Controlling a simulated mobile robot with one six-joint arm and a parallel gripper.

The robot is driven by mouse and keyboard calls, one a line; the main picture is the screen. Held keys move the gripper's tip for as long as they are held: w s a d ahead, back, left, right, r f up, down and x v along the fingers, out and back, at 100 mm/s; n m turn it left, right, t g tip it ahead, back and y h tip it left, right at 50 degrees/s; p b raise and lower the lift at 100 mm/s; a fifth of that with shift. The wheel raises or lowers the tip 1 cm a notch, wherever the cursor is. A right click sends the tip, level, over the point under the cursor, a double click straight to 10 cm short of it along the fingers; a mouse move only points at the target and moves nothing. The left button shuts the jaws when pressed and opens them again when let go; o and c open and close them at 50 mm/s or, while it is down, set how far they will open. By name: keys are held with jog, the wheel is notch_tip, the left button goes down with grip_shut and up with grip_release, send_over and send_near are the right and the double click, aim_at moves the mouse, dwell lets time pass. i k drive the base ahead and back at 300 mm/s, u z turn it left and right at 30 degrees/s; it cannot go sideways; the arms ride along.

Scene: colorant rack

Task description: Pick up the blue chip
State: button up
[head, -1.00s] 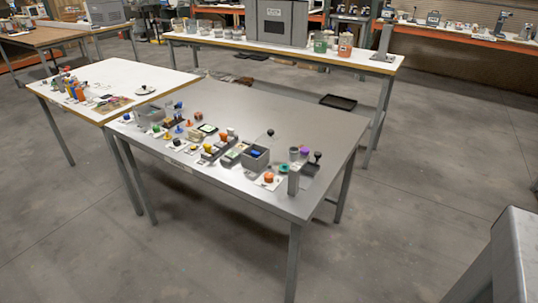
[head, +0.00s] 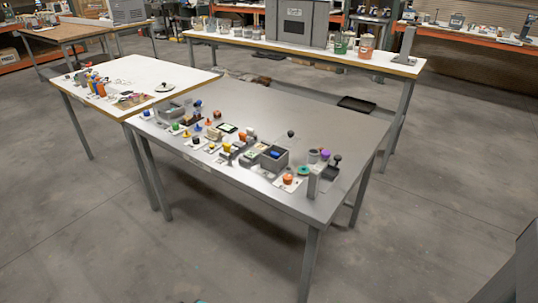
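Several small blue things show among the items on the grey metal table (head: 300,120). One blue piece (head: 275,155) lies inside an open grey box (head: 274,165) near the middle of the front row. All are too small for me to tell which is the blue chip. My gripper is not in view.
A white table (head: 150,72) with small items adjoins at the left. Another long white table (head: 240,41) stands behind. A grey post (head: 313,184) stands at the front right of the metal table. The table's rear surface is mostly clear; floor in front is open.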

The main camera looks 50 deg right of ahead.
aim_at(274, 155)
jog(key=i, duration=0.95)
jog(key=z, duration=0.05)
